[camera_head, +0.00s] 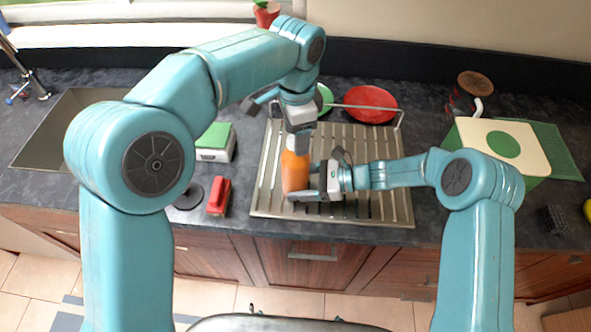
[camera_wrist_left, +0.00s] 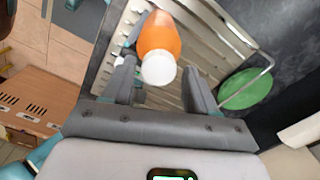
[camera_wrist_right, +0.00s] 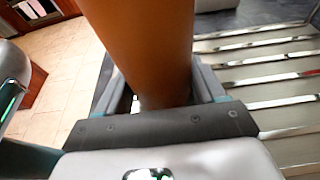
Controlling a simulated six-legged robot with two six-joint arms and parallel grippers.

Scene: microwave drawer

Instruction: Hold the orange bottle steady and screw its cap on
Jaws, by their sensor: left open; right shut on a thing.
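The orange bottle (camera_head: 294,172) stands upright on the slatted metal rack. My right gripper (camera_head: 316,184) is shut around its body low down; the right wrist view shows the bottle (camera_wrist_right: 145,40) filling the gap between the fingers. My left gripper (camera_head: 298,142) is above the bottle, pointing down. In the left wrist view its fingers are apart, with the white cap (camera_wrist_left: 158,69) on top of the bottle (camera_wrist_left: 160,35) between the tips. I see no clear contact with the cap. The cap is hidden in the head view. How tightly it sits cannot be told.
The rack (camera_head: 370,207) carries a red plate (camera_head: 370,103) and a green plate (camera_head: 324,99) at its back. A green and white box (camera_head: 214,142) and a red brush (camera_head: 219,196) lie left of it. A sink (camera_head: 60,130) is far left, cutting boards (camera_head: 503,145) right.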

